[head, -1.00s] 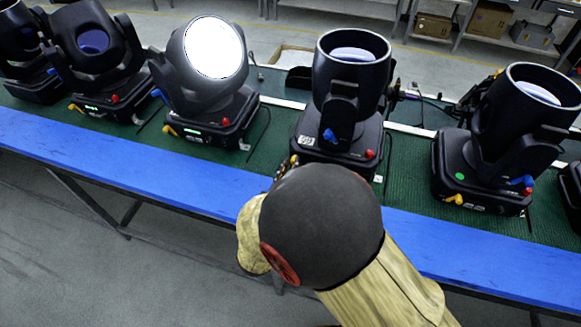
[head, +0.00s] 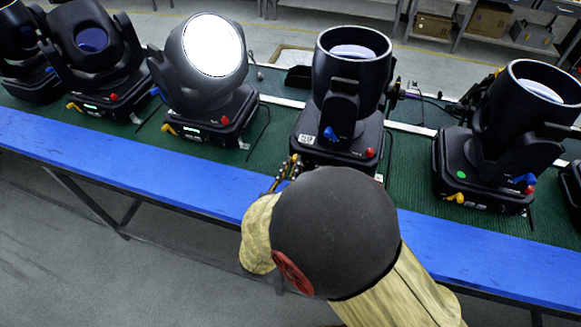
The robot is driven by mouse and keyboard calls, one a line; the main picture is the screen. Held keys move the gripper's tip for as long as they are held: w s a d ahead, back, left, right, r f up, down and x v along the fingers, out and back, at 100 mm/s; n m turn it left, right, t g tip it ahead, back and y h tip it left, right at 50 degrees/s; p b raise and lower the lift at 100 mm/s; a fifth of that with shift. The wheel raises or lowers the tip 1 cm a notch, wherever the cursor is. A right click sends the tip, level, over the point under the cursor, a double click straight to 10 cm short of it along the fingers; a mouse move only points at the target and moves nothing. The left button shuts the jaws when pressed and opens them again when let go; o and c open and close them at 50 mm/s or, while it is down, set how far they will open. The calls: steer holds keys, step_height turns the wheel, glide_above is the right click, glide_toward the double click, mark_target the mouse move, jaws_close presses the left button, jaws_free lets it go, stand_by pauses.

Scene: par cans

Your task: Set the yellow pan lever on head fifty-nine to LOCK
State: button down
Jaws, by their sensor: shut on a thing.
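The middle moving head (head: 350,85) stands upright on the bench with its lens facing up. It has a blue lever (head: 330,134) and a red knob (head: 370,153) on it. My gripper (head: 291,165) is at the front left corner of its base, mostly hidden behind my dark round wrist. It is shut on the yellow pan lever there, of which almost nothing shows. Neighbouring heads carry a yellow lever at the same corner, such as the left one (head: 169,129) and the right one (head: 455,198). I cannot read any head number or the LOCK mark.
A lit head (head: 205,85) stands to the left and another head (head: 500,140) to the right, with more at both ends. The green bench top (head: 405,165) has a blue front edge (head: 130,160). Loose cables lie between the bases. The floor in front is clear.

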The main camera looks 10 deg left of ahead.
steer(key=m+b, duration=0.1)
steer(key=m, duration=0.1)
steer(key=d+m+b, duration=0.1)
steer(key=m+b, duration=0.2)
steer(key=shift+d+m, duration=0.3)
steer(key=m+b, duration=0.2)
steer(key=d+m+b, duration=0.1)
steer(key=m+b, duration=0.1)
steer(key=shift+s+d+f+m+b, duration=0.1)
steer(key=shift+d+f+m+b, duration=0.1)
steer(key=shift+m+b, duration=0.15)
steer(key=c, duration=1.8)
jaws_free()
steer(key=shift+s+r, duration=0.1)
steer(key=s, duration=0.8)
steer(key=s+a, duration=0.1)
steer(key=s, duration=0.2)
steer(key=shift+s, duration=0.4)
